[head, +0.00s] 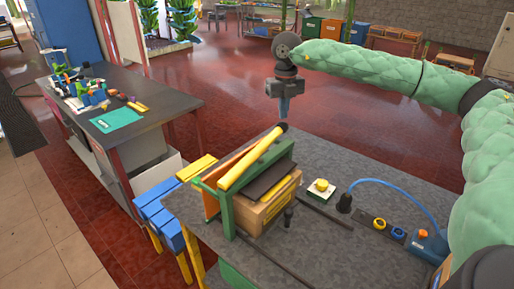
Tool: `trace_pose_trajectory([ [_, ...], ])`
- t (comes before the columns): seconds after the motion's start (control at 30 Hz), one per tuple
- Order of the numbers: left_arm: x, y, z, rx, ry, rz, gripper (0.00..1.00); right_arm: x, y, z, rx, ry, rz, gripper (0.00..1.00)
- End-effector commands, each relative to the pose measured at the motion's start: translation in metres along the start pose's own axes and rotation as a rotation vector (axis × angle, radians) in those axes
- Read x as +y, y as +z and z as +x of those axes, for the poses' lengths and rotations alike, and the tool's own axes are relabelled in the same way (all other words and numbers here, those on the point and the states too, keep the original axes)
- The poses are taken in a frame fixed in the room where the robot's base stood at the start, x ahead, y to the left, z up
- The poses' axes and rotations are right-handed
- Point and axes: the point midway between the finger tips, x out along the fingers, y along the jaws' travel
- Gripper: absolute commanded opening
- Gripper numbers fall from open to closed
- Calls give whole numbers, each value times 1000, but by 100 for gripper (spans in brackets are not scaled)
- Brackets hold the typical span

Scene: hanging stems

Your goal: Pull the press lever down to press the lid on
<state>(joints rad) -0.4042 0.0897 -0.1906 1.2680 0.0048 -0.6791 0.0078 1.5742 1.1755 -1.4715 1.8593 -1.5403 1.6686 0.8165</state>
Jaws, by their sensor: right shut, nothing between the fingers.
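The press lever (250,160) is a yellow bar with a black end, slanting up from the front left to the back right over the grey workbench. It sits by a green frame (226,213) and a wooden box (268,207) with a dark plate (268,181) on top. I cannot tell which part is the lid. My right gripper (284,111) points down just above the lever's black end. Its fingers look shut, with nothing between them, and a small gap seems to separate them from the lever. My left gripper is not in view.
A small yellow-topped piece (321,185) sits on a pale square. A black plug-like piece (345,203) with a blue cable and a blue box (429,245) lie to the right. Blue and yellow stools (160,207) stand left.

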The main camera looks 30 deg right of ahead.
Motion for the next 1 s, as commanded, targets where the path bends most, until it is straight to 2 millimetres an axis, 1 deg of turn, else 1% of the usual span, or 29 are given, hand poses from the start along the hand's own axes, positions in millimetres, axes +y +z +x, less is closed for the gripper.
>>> trace_pose_trajectory([
  [0.27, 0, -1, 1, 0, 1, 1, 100, 0, 0, 2, 0, 0, 0, 0],
  [1.0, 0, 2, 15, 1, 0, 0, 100, 0, 0, 20, 0, 0, 0, 0],
])
